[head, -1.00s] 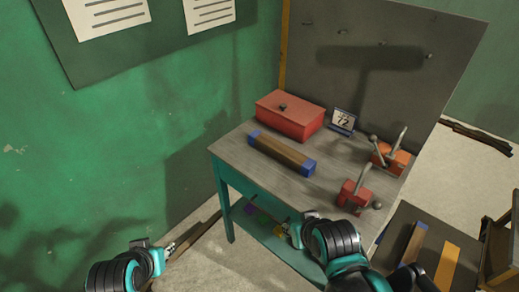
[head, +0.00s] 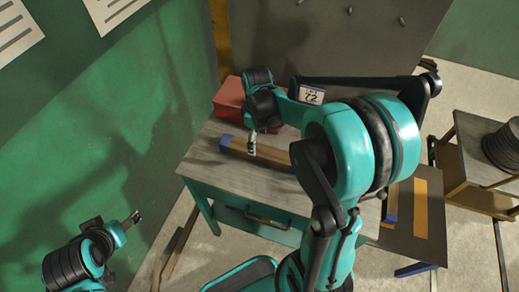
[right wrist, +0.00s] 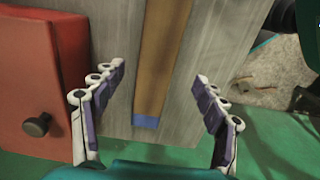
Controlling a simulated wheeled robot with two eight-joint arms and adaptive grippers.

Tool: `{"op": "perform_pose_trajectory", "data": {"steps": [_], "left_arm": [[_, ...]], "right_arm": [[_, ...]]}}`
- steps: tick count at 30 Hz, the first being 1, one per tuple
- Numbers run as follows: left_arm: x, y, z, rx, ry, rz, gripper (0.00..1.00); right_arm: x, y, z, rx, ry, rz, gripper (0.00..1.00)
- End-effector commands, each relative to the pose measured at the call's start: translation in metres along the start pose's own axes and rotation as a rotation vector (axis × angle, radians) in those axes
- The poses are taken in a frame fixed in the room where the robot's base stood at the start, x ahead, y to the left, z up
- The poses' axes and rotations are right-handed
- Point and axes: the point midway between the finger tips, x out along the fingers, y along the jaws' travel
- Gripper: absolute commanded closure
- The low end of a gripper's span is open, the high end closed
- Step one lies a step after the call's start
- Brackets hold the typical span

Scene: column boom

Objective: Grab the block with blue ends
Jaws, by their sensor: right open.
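The fingers stand apart on either side with clear gaps. In the head view my right gripper (head: 251,146) is over the bar. My left gripper (head: 132,218) is off to the left, away from the table, its jaws too small to read.
A red box (head: 228,98) with a dark knob (right wrist: 37,124) sits beside the bar. A card marked 72 (head: 311,95) stands behind. A low dark surface at right holds a blue-ended brown piece (head: 392,205) and an orange strip (head: 421,208). My right arm hides the table's right part.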

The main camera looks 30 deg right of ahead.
Motion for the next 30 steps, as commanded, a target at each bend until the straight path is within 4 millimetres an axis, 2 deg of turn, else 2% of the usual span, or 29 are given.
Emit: {"op": "perform_pose_trajectory", "data": {"steps": [11,19,26,27,30], "left_arm": [[0.012,0.0,0.009,0.0,0.0,0.0,0.32],[0.028,0.0,0.021,0.0,0.0,0.0,0.32],[0.028,0.0,0.02,0.0,0.0,0.0,0.32],[0.028,0.0,0.02,0.0,0.0,0.0,0.32],[0.028,0.0,0.02,0.0,0.0,0.0,0.32]], "right_arm": [[0.038,0.004,0.002,-0.014,-0.007,-0.009,0.28],[0.078,0.008,0.005,-0.015,-0.006,-0.008,0.28],[0.08,0.007,0.005,-0.014,-0.006,-0.008,0.28],[0.08,0.007,0.005,-0.014,-0.006,-0.008,0.3],[0.08,0.007,0.005,-0.014,-0.006,-0.008,0.57]]}}
